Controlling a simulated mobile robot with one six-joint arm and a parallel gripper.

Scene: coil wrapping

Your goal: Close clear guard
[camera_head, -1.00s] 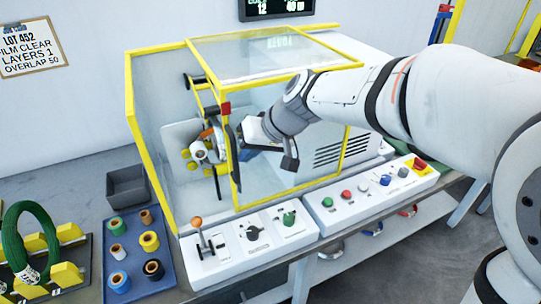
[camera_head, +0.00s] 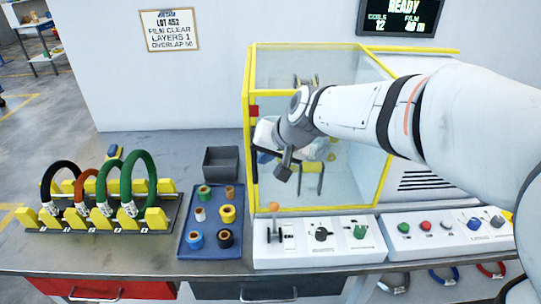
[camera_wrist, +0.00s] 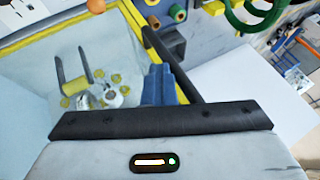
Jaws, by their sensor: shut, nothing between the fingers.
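The clear guard (camera_head: 350,165) is a transparent box with a yellow frame over the wrapping machine. Its left yellow edge carries a red block, and it covers the machine's rollers (camera_head: 318,168). My gripper (camera_head: 262,155) is at the guard's left front edge, shut and empty. In the wrist view its blue fingers (camera_wrist: 166,84) are together beside a long black handle bar (camera_wrist: 172,52) along the yellow edge. I cannot tell whether they touch the bar. Through the clear panel the wrist view shows yellow rollers and a grey fork (camera_wrist: 72,78). My arm hides part of the guard.
Control boxes (camera_head: 317,258) with a lever and several buttons stand in front. A blue tray (camera_head: 210,245) of spools, a grey bin (camera_head: 221,148) and a rack (camera_head: 100,226) of coils are to the left. A wall screen (camera_head: 401,17) reads READY.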

